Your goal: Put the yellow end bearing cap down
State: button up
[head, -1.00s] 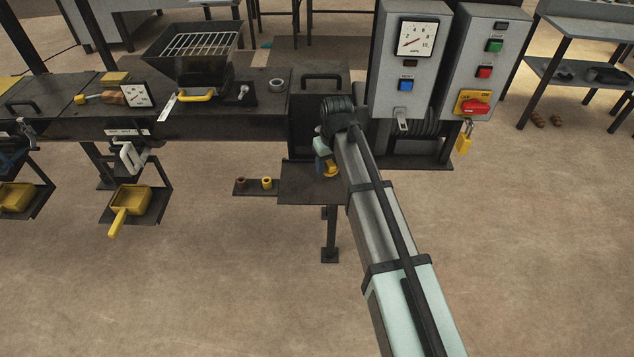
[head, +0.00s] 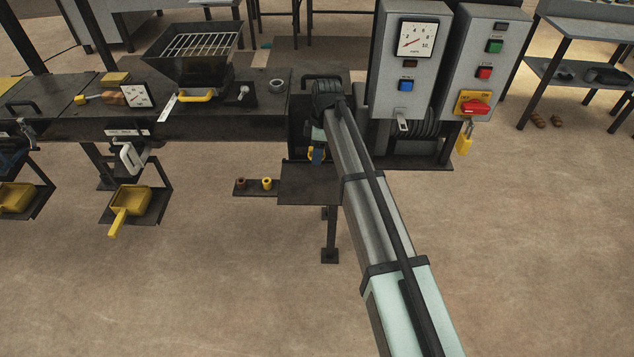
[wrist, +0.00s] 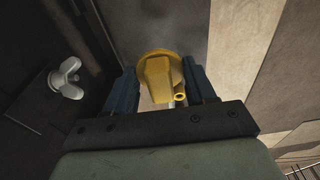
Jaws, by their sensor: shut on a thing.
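The yellow end bearing cap (wrist: 161,72) is between the two blue fingers of my gripper (wrist: 162,88) in the wrist view. It has a round flange, a raised middle and a small tube-like stub on its right side. My gripper is shut on it. In the head view my gripper (head: 317,153) points down above the back edge of a small dark shelf (head: 310,186). I cannot tell whether the cap touches anything below.
A side ledge left of the shelf holds a brown bush (head: 241,183) and a yellow bush (head: 267,183). The dark machine housing (head: 303,130) stands close behind the gripper. A silver wing nut (wrist: 66,79) shows in the wrist view. The shelf's front looks clear.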

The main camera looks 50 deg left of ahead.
jog(key=shift+f, duration=5)
jog(key=shift+f, duration=0.1)
jog(key=o, duration=1.4)
jog(key=r, duration=0.8)
jog(key=w+d+r, duration=0.1)
jog(key=r, duration=0.3)
jog(key=shift+r, duration=0.1)
